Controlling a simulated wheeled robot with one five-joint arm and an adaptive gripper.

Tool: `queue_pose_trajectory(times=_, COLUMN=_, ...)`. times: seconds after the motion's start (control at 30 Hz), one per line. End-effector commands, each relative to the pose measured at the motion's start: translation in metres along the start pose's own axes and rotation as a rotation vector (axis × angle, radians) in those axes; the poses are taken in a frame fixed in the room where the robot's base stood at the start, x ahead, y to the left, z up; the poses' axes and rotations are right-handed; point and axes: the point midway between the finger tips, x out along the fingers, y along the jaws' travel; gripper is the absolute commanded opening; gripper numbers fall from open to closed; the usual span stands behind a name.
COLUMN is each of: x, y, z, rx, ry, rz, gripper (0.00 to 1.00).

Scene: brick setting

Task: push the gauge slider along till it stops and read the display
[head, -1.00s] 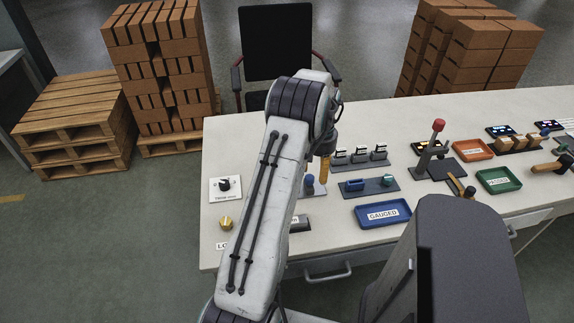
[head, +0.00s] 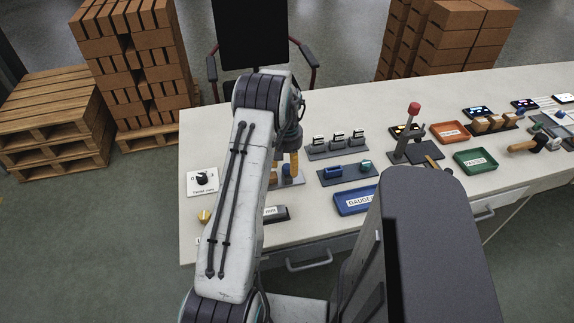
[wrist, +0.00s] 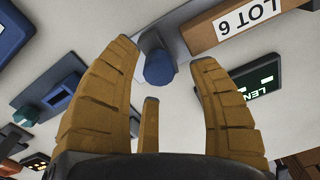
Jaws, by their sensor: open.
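The gauge slider's blue knob (wrist: 159,68) stands between the tips of my gripper (wrist: 164,54) in the wrist view. The yellow-brown fingers are spread and hold nothing; I cannot tell whether either touches the knob. In the head view my gripper (head: 286,168) is down at the gauge, close behind my white arm, which hides much of the gauge. In the wrist view a dark display (wrist: 255,82) with green letters starting "LEN" shows beyond the right finger. That finger covers part of it, and no full reading is legible.
A blue tray (head: 355,201) marked GAUGED and a plate with blue and teal parts (head: 347,175) are to the right. A red-topped lever (head: 413,110) stands farther right. A dial (head: 202,181) is left.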

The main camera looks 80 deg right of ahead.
Motion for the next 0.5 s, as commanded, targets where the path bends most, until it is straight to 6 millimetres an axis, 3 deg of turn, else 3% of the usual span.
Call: queue_pose_trajectory(times=0.5, x=0.011, y=0.0, z=0.0002, rx=0.0, ry=0.0, rz=0.0, gripper=0.57)
